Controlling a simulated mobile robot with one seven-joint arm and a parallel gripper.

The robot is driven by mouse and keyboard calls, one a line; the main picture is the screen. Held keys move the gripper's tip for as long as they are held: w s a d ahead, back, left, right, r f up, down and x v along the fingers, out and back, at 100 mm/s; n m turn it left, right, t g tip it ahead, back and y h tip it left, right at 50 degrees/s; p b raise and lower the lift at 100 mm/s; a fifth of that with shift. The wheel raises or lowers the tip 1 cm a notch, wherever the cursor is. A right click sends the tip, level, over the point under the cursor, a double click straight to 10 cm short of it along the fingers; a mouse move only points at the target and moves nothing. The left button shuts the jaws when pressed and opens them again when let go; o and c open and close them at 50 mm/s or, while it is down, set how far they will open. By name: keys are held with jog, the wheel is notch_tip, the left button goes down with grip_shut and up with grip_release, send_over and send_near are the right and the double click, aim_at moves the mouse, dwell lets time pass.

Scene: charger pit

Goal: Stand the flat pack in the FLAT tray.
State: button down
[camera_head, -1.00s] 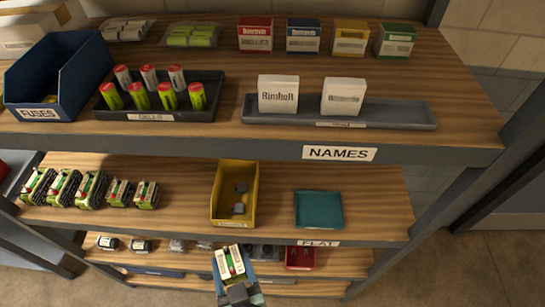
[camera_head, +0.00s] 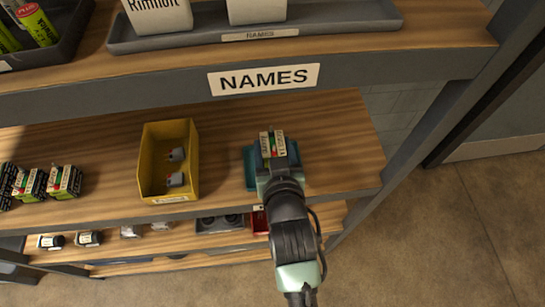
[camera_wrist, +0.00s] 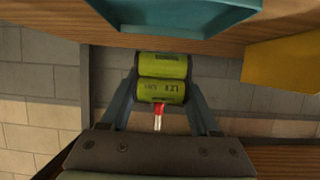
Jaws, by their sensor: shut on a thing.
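The flat pack (camera_head: 272,143) is a bundle of green cells with a pale printed label. In the wrist view the pack (camera_wrist: 162,78) shows green cells and a red-and-white lead. My gripper (camera_head: 274,162) is shut on it, with a blue-grey finger on either side in the wrist view (camera_wrist: 162,92). The teal FLAT tray (camera_head: 249,168) is on the middle shelf, partly hidden behind the pack and gripper. In the wrist view the tray (camera_wrist: 180,15) is at the top, with the pack apart from its rim. The exact height above the tray is unclear.
A yellow bin (camera_head: 148,180) holding small grey items stands left of the tray. Several battery packs (camera_head: 65,181) stand farther left. The upper shelf's front edge (camera_head: 150,95) with the NAMES label is above. Bare shelf wood (camera_head: 335,140) lies right of the tray.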

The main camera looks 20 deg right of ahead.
jog(key=shift+f, duration=1.95)
jog(key=shift+f, duration=0.1)
jog(key=shift+c, duration=0.6)
grip_release()
jog(key=shift+f, duration=0.1)
jog(key=shift+r, duration=0.2)
jog(key=shift+s, duration=0.3)
jog(key=v, duration=1.1)
jog(key=shift+s+b, duration=0.2)
jog(key=shift+b, duration=0.15)
jog(key=shift+a, duration=0.15)
